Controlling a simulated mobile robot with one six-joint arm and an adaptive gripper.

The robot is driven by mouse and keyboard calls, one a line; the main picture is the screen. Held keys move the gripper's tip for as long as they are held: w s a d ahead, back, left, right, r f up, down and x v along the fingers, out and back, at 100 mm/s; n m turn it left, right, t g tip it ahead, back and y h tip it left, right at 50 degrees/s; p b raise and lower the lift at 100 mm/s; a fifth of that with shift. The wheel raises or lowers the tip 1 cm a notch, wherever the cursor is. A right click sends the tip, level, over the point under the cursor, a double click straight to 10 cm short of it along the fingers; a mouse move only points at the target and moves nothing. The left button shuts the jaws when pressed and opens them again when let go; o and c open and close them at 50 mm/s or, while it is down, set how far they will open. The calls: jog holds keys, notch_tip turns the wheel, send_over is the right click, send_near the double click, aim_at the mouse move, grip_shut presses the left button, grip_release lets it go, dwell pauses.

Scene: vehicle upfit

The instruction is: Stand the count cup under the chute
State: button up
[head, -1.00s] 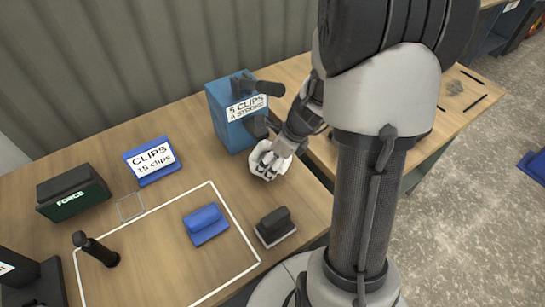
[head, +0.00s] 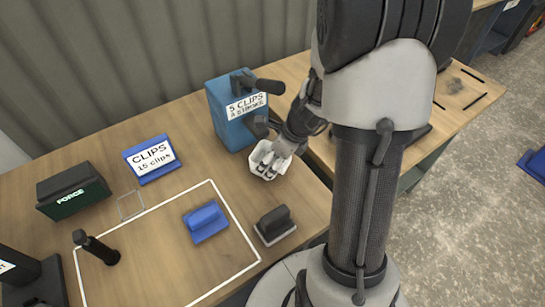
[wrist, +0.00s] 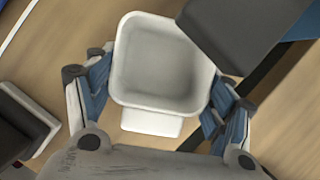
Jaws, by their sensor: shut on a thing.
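The count cup (wrist: 160,65) is a white, square, round-cornered cup, and it looks empty in the wrist view. My gripper (head: 268,165) is shut on it, with one finger on each side. In the head view the cup (head: 257,161) is just in front of the blue clip dispenser (head: 228,125), labelled "5 CLIPS A STROKE". The dark chute (head: 261,127) sticks out of the dispenser's front. In the wrist view the chute (wrist: 235,30) is beside the cup's upper right and overlaps its rim corner. I cannot tell whether the cup's base touches the table.
The dispenser's dark lever (head: 262,86) sticks out above the chute. A blue "CLIPS" stand (head: 151,160), a blue block (head: 205,221), a dark block (head: 274,224) and a "FORCE" box (head: 73,192) stand to the left and front. The white-outlined area (head: 160,250) has free room.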

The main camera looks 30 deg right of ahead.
jog(key=o, duration=1.2)
jog(key=shift+o, duration=0.2)
notch_tip(320, 180, up, 6)
jog(key=p, duration=0.6)
jog(key=shift+f, duration=0.1)
dwell(0.4)
